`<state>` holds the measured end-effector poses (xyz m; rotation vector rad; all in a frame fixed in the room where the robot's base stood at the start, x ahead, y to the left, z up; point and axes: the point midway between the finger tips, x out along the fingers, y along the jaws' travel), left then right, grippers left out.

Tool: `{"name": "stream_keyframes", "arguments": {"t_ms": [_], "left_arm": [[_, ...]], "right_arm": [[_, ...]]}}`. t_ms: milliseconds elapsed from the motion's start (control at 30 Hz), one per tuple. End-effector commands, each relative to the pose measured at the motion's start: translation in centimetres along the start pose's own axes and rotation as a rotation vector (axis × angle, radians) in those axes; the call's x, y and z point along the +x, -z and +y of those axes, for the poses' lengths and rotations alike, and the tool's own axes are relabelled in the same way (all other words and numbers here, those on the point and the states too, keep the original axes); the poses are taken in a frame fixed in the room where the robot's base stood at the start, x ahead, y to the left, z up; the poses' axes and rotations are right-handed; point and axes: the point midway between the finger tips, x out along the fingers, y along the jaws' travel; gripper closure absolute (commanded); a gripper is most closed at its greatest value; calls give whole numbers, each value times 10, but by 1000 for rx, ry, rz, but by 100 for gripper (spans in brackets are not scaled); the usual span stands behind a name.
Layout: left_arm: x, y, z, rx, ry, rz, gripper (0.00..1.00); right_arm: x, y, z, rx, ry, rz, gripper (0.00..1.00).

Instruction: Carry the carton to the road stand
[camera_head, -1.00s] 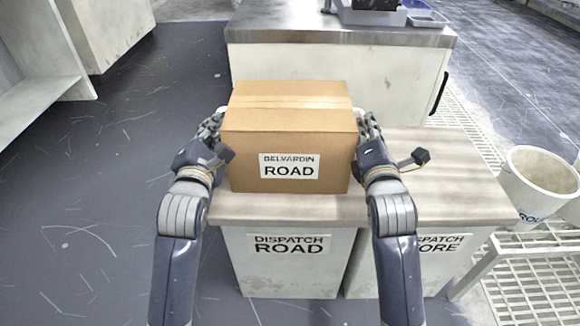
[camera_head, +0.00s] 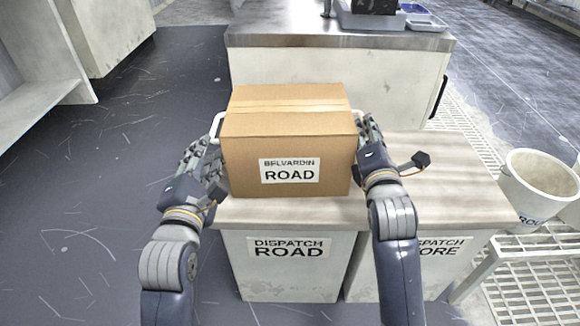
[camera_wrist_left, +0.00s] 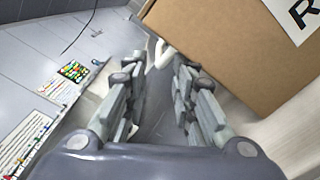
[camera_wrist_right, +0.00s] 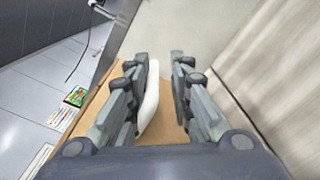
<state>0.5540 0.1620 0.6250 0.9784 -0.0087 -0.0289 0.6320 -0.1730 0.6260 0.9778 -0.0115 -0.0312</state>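The brown carton (camera_head: 288,150), labelled BELVARDIN ROAD, sits on the top of the DISPATCH ROAD stand (camera_head: 290,262). A white handle (camera_head: 216,126) shows on its left side. My left gripper (camera_head: 203,158) is open beside the carton's left side, apart from that handle; in the left wrist view its fingers (camera_wrist_left: 158,82) are spread with the handle's end beyond them. My right gripper (camera_head: 368,132) is at the carton's right side. In the right wrist view the right handle (camera_wrist_right: 149,100) lies between its spread fingers, nearer one finger, with a gap to the other.
The DISPATCH stand with the partly hidden label (camera_head: 440,250) adjoins on the right, its top clear. A white bucket (camera_head: 540,185) stands on a rack at the right. A steel-topped counter (camera_head: 335,75) stands behind the carton. Open dark floor lies to the left.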

Motion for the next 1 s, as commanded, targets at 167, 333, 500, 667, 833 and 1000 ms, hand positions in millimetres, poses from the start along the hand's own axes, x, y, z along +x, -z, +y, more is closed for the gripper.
{"name": "stream_keyframes", "arguments": {"t_ms": [167,333,500,667,833,1000], "left_arm": [[-3,0,1,1,-1,0,75],[-3,0,1,1,-1,-1,75],[-2,0,0,1,-1,-1,75],[-2,0,0,1,-1,-1,75],[-2,0,0,1,-1,-1,75],[-2,0,0,1,-1,-1,75]], "right_arm": [[-12,0,5,3,-13,-1,75],[-45,0,2,1,-8,1,75],[-80,1,0,-1,-1,2,75],[-104,1,-2,-1,2,2,75],[-117,0,-2,0,3,1,75],[-119,0,-2,0,3,0,75]]}}
